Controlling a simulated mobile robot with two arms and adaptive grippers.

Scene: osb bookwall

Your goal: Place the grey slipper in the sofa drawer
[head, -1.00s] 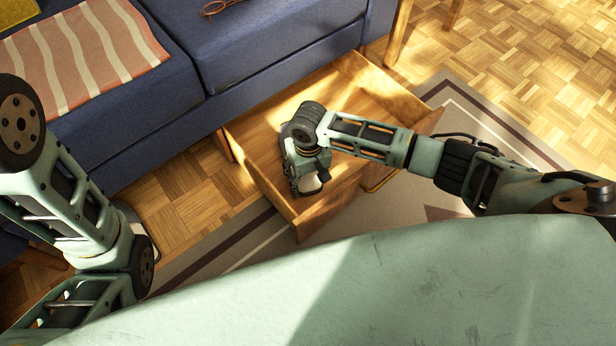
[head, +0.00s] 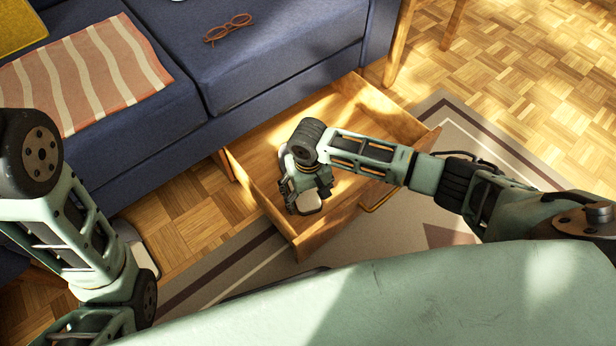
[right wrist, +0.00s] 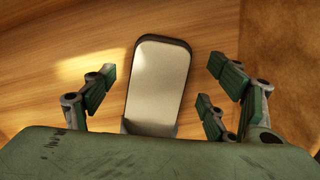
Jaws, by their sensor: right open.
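The grey slipper (right wrist: 158,85), with a pale grey top face and a dark rim, lies on the wooden drawer floor in the right wrist view. Its near end is hidden by my gripper body. My right gripper (right wrist: 157,80) is open, with fingers apart on both sides of the slipper. In the head view my right gripper (head: 303,192) is low inside the pulled-out sofa drawer (head: 352,212), near its left front corner, with part of the slipper (head: 309,202) showing under it. My left arm stands at the left; its gripper is not in view.
The blue sofa (head: 265,85) stands behind the drawer, with a striped cloth (head: 85,75) and orange glasses (head: 228,28) on its seat. A rug (head: 440,200) lies under the drawer. A pale object (head: 148,255) lies partly hidden behind my left arm.

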